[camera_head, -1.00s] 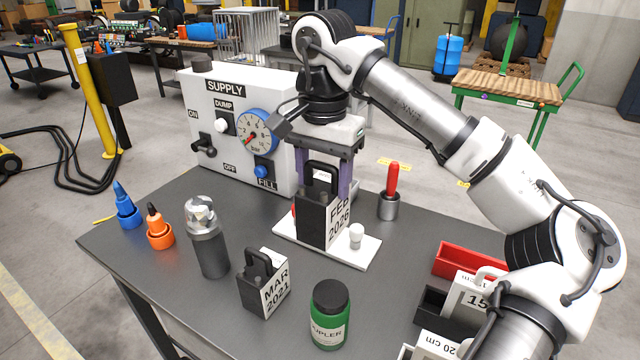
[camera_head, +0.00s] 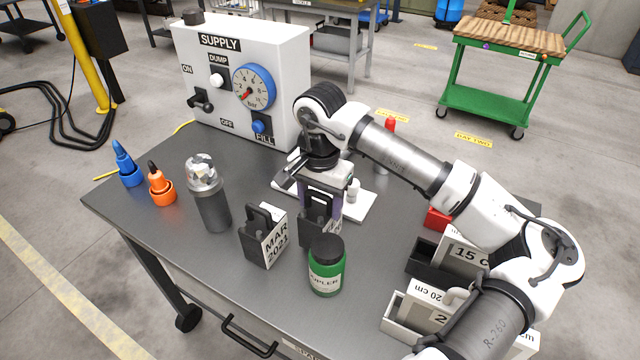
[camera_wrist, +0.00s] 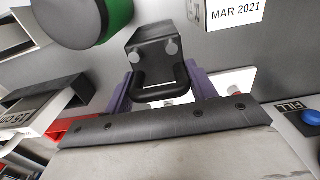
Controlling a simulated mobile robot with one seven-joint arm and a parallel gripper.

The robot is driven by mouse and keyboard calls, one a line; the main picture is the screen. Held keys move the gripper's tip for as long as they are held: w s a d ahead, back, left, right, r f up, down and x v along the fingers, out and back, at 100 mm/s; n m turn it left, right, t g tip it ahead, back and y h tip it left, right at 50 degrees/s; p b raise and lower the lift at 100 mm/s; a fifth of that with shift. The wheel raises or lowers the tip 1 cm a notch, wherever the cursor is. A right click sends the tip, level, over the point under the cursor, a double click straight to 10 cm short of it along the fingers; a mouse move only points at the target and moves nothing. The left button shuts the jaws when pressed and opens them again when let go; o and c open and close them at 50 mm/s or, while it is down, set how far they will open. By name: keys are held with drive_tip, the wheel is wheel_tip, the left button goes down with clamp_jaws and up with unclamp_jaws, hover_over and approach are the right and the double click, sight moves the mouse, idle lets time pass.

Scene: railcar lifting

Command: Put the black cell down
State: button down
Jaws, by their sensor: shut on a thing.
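My gripper (camera_head: 322,200) is shut on the handle of a black cell (camera_head: 310,232), between the MAR 2021 cell and the white plate. In the wrist view the purple fingers flank the dark handle, and the held cell (camera_wrist: 150,45) shows two round studs. The green jar partly hides the held cell's lower part in the head view; I cannot tell whether its base touches the table. A second black cell (camera_head: 254,246), labelled MAR 2021, stands upright on the table to the left; its label also shows in the wrist view (camera_wrist: 235,13).
A green jar (camera_head: 327,270) stands close in front. A grey cylinder (camera_head: 211,205) and orange and blue bottles stand left. The white plate (camera_head: 358,208) lies behind, and the supply box (camera_head: 240,85) stands at the back left. Marked trays (camera_head: 428,262) stand at right.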

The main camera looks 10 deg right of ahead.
drive_tip(key=shift+f, duration=0.75)
drive_tip(key=shift+c, duration=2.4)
unclamp_jaws()
drive_tip(key=shift+r, duration=0.15)
